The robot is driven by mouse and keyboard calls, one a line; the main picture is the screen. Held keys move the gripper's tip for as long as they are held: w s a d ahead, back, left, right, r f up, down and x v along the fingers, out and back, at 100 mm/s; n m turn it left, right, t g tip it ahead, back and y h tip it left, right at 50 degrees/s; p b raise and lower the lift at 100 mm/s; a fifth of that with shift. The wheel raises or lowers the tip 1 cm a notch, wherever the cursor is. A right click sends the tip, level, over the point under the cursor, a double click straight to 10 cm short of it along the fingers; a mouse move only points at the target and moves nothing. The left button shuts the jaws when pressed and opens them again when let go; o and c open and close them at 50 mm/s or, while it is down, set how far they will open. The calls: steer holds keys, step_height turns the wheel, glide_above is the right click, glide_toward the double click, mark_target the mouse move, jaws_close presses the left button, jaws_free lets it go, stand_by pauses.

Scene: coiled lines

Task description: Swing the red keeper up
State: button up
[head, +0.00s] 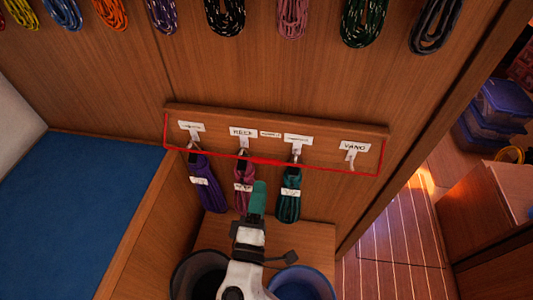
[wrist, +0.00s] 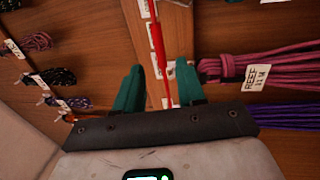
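The red keeper (head: 330,169) is a thin U-shaped bar at the wooden hook rail (head: 225,115). Its long side runs low across the front of the rail, and its ends rise at both rail ends. In the wrist view the keeper (wrist: 158,50) shows in the gap between my fingers. My gripper (head: 258,198) is just below the keeper's middle in the head view. Its two teal fingers (wrist: 158,88) are apart in the wrist view. Whether they touch the keeper cannot be told.
Purple (head: 207,185), pink (head: 243,187) and green (head: 289,195) tagged coils hang under the rail. The right hook (head: 350,160), labelled VANG, is empty. More coils (head: 225,15) hang above. Two buckets (head: 300,283) stand below. A blue cushion (head: 70,215) lies at left.

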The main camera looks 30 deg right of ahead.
mark_target(266, 159)
steer(key=p+x, duration=0.2)
steer(key=x, duration=0.7)
steer(key=shift+r, duration=0.1)
jaws_close()
stand_by(0.4)
